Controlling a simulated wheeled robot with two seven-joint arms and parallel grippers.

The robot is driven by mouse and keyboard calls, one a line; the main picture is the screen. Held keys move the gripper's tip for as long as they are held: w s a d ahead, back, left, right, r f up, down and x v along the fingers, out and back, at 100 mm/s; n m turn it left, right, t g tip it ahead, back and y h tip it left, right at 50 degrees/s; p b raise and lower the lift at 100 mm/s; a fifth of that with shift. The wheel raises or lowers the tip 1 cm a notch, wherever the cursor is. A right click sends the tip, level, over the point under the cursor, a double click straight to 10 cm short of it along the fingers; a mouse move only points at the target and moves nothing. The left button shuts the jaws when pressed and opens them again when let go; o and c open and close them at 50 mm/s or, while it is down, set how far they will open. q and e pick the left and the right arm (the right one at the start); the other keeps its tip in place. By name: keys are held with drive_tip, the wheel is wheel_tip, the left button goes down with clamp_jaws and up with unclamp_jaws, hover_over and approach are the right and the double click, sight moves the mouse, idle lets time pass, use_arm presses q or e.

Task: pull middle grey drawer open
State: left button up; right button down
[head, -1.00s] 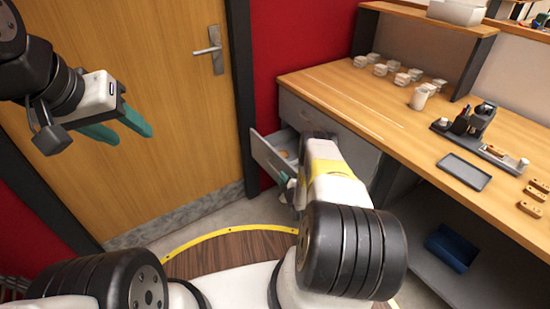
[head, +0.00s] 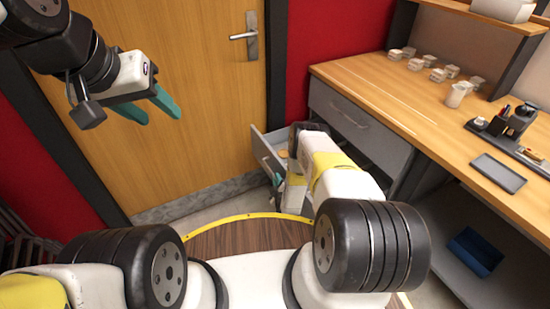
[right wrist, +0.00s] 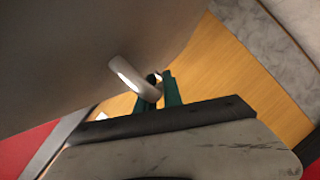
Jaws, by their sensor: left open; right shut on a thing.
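The middle grey drawer (head: 264,152) stands part-way out of the grey cabinet under the wooden worktop. Something small and orange-brown lies inside it. My right arm hides much of its front and interior in the head view. My right gripper (head: 277,178) is at the drawer's front. In the right wrist view its green fingers (right wrist: 163,92) are closed around the light curved handle (right wrist: 133,78) on the grey drawer face. My left gripper (head: 152,109) hangs open and empty in front of the wooden door, at the upper left.
A closed upper drawer (head: 350,118) sits above the open one. The worktop (head: 400,110) carries several small white cups, a mug and a dark tray (head: 498,172). A blue bin (head: 474,251) sits on the low shelf. The wooden door (head: 180,60) stands close behind the open drawer.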

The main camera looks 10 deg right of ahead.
drive_tip(key=shift+s, duration=0.1)
drive_tip(key=c, duration=1.8)
unclamp_jaws()
drive_tip(key=shift+o, duration=0.2)
drive_tip(key=v, duration=0.7)
drive_tip(key=shift+s, duration=0.35)
drive_tip(key=shift+s, duration=0.15)
